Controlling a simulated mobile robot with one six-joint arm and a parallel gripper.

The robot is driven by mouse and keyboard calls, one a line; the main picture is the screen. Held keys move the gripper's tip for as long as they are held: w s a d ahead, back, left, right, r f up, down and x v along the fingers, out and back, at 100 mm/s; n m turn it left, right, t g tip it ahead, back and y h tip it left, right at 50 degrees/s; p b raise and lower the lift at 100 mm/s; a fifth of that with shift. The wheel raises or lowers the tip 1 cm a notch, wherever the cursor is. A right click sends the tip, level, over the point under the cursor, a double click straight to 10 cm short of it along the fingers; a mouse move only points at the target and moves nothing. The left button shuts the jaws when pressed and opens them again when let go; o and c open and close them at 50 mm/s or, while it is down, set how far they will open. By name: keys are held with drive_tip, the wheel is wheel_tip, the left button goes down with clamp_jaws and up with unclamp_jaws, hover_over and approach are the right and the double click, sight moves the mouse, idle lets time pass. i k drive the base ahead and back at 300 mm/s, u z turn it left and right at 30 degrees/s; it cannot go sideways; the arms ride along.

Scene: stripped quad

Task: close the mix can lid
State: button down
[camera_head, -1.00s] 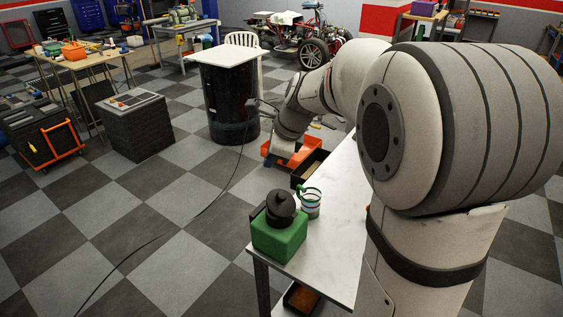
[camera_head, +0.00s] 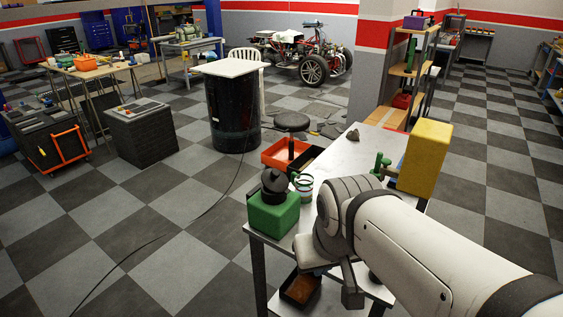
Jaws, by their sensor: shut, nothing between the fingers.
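A green box-shaped can (camera_head: 274,214) with a dark rounded top (camera_head: 275,184) stands upright at the near left corner of the white-topped bench (camera_head: 343,160). I take it for the mix can, though no label can be read. I cannot tell how far its lid is open. A small banded cup (camera_head: 303,186) with a ring handle stands just behind it to the right. My gripper (camera_head: 352,297) is shut and empty, hanging low at the bench's near edge, to the right of the green can and apart from it. Its fingertips are hard to make out.
A yellow block (camera_head: 425,158) and a small green object (camera_head: 381,162) stand at the bench's right side. A lower shelf holds a dark bin (camera_head: 301,288).

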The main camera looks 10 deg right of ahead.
sight(274, 181)
drive_tip(key=z, duration=1.9)
drive_tip(key=k, duration=0.55)
drive_tip(key=u, duration=1.5)
drive_tip(key=i, duration=1)
drive_tip(key=u, duration=0.05)
